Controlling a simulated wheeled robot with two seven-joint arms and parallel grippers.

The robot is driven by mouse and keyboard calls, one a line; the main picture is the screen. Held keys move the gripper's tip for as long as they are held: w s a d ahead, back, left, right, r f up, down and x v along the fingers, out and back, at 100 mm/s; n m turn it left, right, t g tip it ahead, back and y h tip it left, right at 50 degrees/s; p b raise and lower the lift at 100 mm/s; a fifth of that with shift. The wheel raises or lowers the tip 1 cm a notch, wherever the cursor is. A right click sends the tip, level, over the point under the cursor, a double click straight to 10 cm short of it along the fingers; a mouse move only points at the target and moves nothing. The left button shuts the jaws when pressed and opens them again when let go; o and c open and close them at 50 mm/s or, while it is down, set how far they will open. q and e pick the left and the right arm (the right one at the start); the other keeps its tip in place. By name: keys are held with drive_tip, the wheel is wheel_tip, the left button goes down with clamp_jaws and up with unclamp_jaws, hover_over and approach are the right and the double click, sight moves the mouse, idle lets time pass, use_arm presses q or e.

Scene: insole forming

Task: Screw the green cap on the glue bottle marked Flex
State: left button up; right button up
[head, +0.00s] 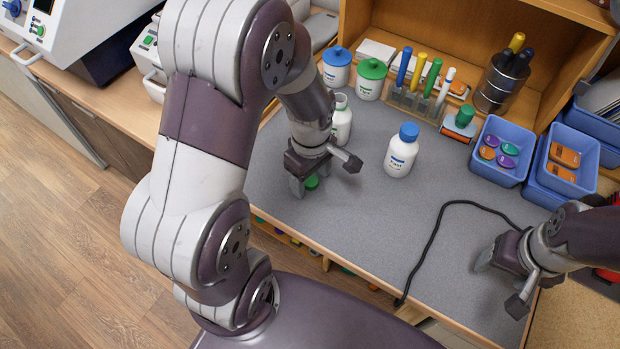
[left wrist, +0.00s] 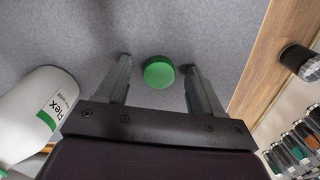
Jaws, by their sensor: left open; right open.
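The green cap (head: 311,182) lies on the grey mat under my left gripper (head: 311,188). In the left wrist view the green cap (left wrist: 158,72) sits between the two open fingers of my left gripper (left wrist: 158,75), apart from both. The white glue bottle marked Flex (left wrist: 38,108) is at the left of that view, with a green label. In the head view the Flex bottle (head: 342,122) stands uncapped behind my left gripper, partly hidden by my arm. My right gripper (head: 498,278) is open and empty over the right front of the mat.
A white bottle with a blue cap (head: 401,152) stands mid-mat. Blue- and green-lidded jars (head: 370,80), a marker rack (head: 415,100), a roller (head: 460,122) and blue bins (head: 502,150) line the back. A black cable (head: 437,228) crosses the mat; the front middle is clear.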

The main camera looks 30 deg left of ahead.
sight(311, 180)
use_arm(q)
drive_tip(key=c, duration=1.1)
wheel_tip(311, 180, up, 4)
drive_tip(key=shift+r, duration=0.2)
drive_tip(key=s+d+r, duration=0.2)
drive_tip(key=d+r, duration=0.4)
drive_tip(key=d, duration=0.5)
drive_tip(key=shift+s+d+r, duration=0.2)
drive_tip(key=shift+r, duration=0.1)
